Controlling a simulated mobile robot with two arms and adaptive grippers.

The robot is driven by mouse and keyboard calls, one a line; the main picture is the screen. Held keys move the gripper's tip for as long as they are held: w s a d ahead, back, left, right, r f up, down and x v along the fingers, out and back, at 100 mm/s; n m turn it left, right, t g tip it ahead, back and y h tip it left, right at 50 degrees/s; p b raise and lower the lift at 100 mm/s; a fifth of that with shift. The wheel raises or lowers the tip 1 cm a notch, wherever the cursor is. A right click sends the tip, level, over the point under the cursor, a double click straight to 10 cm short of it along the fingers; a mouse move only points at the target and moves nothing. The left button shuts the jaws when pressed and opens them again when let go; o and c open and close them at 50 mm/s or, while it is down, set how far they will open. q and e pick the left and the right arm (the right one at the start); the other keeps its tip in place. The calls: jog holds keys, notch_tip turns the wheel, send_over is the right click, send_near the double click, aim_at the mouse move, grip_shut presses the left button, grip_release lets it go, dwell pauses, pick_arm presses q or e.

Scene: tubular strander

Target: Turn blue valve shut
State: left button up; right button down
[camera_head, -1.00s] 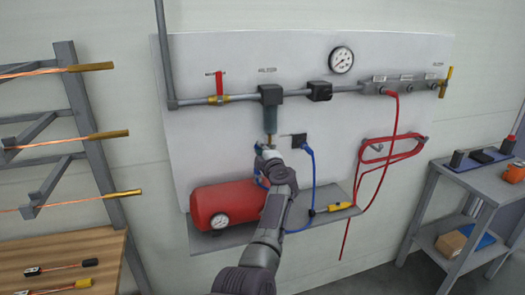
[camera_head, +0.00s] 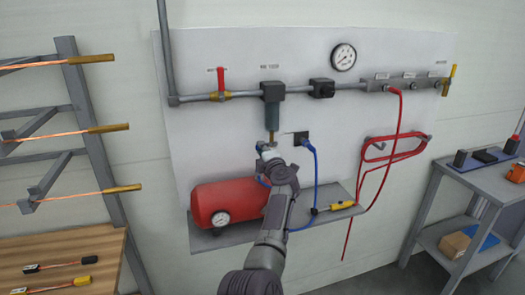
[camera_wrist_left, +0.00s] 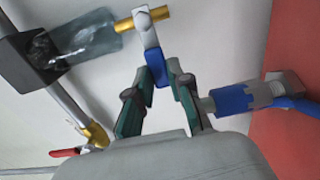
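The blue valve hangs under the filter bowl (camera_head: 271,115) on the wall panel. Its metal body (camera_wrist_left: 146,30) with a brass stub (camera_wrist_left: 155,14) and blue lever (camera_wrist_left: 157,66) shows in the wrist view. My left gripper (camera_head: 266,151) is at the valve, which it mostly hides in the head view. In the wrist view the green-padded fingers of my left gripper (camera_wrist_left: 158,76) close in on both sides of the blue lever and appear shut on it. The lever points down toward the palm, in line with the metal body. My right gripper is not in view.
A red tank (camera_head: 227,203) sits on the shelf (camera_head: 240,236) below left. A blue hose (camera_head: 314,165) hangs right of my gripper, and its blue connector (camera_wrist_left: 235,99) lies close to the right finger. A red hose (camera_head: 398,120) hangs farther right.

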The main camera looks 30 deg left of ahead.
pick_arm(q)
jog(key=o, duration=0.5)
jog(key=shift+f, duration=0.1)
jog(key=shift+c, duration=0.2)
